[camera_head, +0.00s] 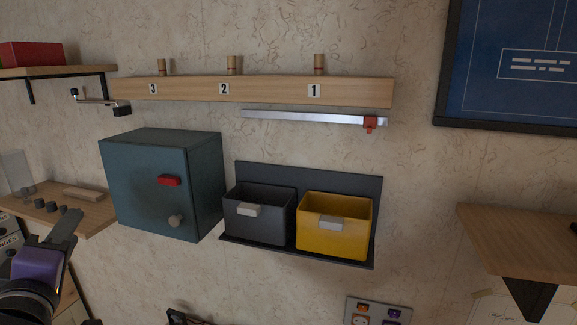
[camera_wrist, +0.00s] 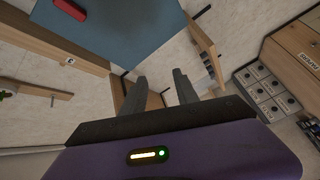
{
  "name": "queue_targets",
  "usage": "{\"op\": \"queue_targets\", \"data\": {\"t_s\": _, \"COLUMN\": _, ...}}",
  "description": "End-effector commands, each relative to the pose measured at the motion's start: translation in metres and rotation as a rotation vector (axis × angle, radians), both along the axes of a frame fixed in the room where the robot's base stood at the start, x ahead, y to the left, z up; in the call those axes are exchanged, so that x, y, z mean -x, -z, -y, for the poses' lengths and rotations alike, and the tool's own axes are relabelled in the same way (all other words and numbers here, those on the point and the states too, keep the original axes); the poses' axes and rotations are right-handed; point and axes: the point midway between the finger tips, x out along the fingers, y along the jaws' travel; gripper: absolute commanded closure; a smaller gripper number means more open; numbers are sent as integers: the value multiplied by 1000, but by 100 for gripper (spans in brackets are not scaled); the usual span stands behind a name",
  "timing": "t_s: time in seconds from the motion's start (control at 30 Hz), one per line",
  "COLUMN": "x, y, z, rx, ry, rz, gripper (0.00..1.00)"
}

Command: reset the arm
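My gripper (camera_head: 66,226) is at the lower left of the head view, below and left of the teal cabinet and in front of the left wooden shelf. In the wrist view, my gripper (camera_wrist: 160,82) has two dark grey fingers that stand apart with nothing between them, so it is open and empty. Part of my purple wrist shows at the left edge of the head view.
The teal cabinet (camera_head: 145,185) is closest to my gripper. A wooden shelf (camera_head: 90,215) with small pieces lies behind it. A grey bin (camera_head: 257,225) and yellow bin (camera_head: 335,240) hang to the right. A numbered peg rail (camera_head: 260,91) is above.

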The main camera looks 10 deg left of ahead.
Motion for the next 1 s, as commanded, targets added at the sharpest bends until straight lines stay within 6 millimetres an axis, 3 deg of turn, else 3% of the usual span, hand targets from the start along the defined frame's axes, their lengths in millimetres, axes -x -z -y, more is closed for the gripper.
{"op": "queue_targets", "data": {"t_s": 0.03, "x": 0, "y": 25, "z": 9, "rx": -30, "ry": -35, "rz": -34, "gripper": 64}}
{"op": "queue_targets", "data": {"t_s": 0.1, "x": 1, "y": 52, "z": 23, "rx": -86, "ry": -86, "rz": -79, "gripper": 64}}
{"op": "queue_targets", "data": {"t_s": 0.27, "x": 6, "y": 108, "z": 67, "rx": -225, "ry": -167, "rz": -183, "gripper": 64}}
{"op": "queue_targets", "data": {"t_s": 0.4, "x": 12, "y": 149, "z": 117, "rx": -346, "ry": -199, "rz": -264, "gripper": 64}}
{"op": "queue_targets", "data": {"t_s": 0.7, "x": 36, "y": 212, "z": 245, "rx": -606, "ry": -177, "rz": -390, "gripper": 64}}
{"op": "queue_targets", "data": {"t_s": 1.0, "x": 80, "y": 246, "z": 380, "rx": -831, "ry": -66, "rz": -450, "gripper": 64}}
